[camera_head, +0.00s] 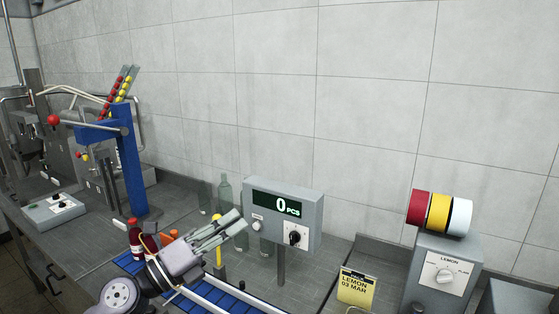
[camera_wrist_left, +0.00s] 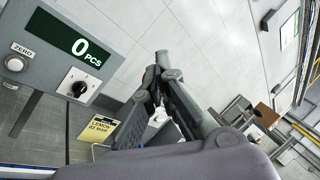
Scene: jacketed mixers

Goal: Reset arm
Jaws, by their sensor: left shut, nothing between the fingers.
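My left gripper (camera_head: 236,222) reaches in from the lower left in the head view and points up and to the right. Its fingers are together with nothing between them. It hangs in front of the left edge of the grey counter box (camera_head: 283,235), whose display reads 0 PCS; whether they touch cannot be told. In the left wrist view the gripper fingers (camera_wrist_left: 163,75) stand right of the counter box (camera_wrist_left: 58,50) and look apart from it. My right gripper is in neither view.
A blue conveyor (camera_head: 130,262) runs below my arm, with dark red bottles (camera_head: 135,238) beside it. Clear glass bottles (camera_head: 225,193) stand behind. A blue press stand (camera_head: 131,165) is at left. A yellow LEMON card (camera_head: 356,288) and a labeler box (camera_head: 445,272) with coloured rolls are at right.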

